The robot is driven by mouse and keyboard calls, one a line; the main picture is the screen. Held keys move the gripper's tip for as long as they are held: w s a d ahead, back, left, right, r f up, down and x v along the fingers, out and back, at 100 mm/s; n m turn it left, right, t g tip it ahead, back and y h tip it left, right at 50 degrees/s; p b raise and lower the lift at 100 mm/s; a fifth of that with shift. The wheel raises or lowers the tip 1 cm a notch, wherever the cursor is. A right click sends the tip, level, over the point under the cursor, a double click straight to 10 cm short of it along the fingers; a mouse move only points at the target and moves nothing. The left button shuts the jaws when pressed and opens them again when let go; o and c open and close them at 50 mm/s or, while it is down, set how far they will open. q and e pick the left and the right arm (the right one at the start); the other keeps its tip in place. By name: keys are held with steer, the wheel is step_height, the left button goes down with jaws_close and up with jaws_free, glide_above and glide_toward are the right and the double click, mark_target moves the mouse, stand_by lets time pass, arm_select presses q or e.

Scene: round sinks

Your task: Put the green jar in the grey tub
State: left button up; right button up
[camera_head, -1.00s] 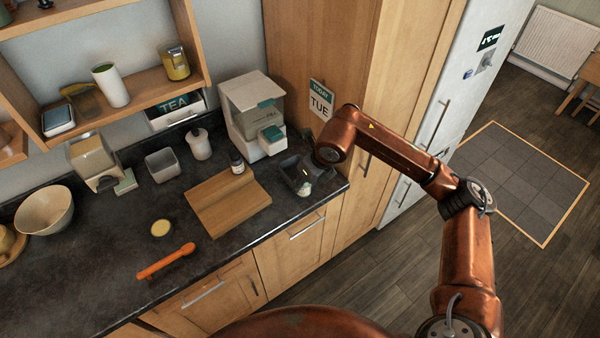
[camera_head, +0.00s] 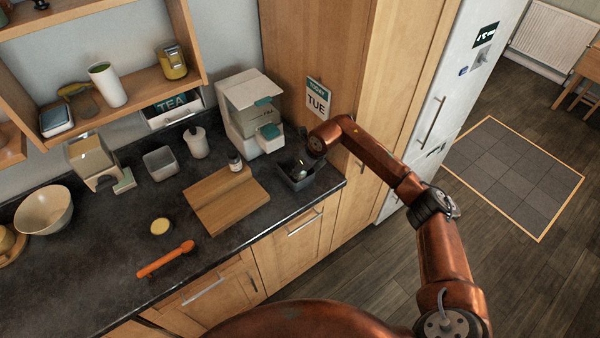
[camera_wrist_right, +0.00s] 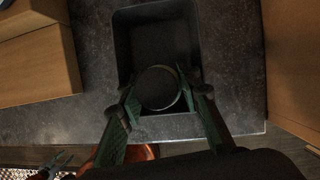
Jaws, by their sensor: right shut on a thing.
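The grey tub (camera_head: 299,182) is a dark, open, square-sided container at the right end of the dark counter, in front of the coffee machine. It also shows in the right wrist view (camera_wrist_right: 124,45). My right gripper (camera_head: 297,172) is low at the tub. In the right wrist view my right gripper (camera_wrist_right: 160,98) has a finger on each side of a round-topped jar (camera_wrist_right: 158,88) and is shut on it. The jar overlaps the tub's near part; its green colour is hard to make out, and its depth in the tub cannot be told.
The coffee machine (camera_head: 248,112) stands behind. The counter's front edge is close, and a tall wooden cabinet (camera_head: 318,55) rises at the right.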

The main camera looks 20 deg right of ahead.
steer(key=shift+f, duration=0.55)
steer(key=shift+f, duration=0.1)
steer(key=o, duration=1)
steer(key=shift+r, duration=0.25)
steer(key=v, duration=1.1)
steer(key=shift+s+r+b, duration=0.2)
steer(key=shift+r+b, duration=0.15)
steer(key=shift+r, duration=0.05)
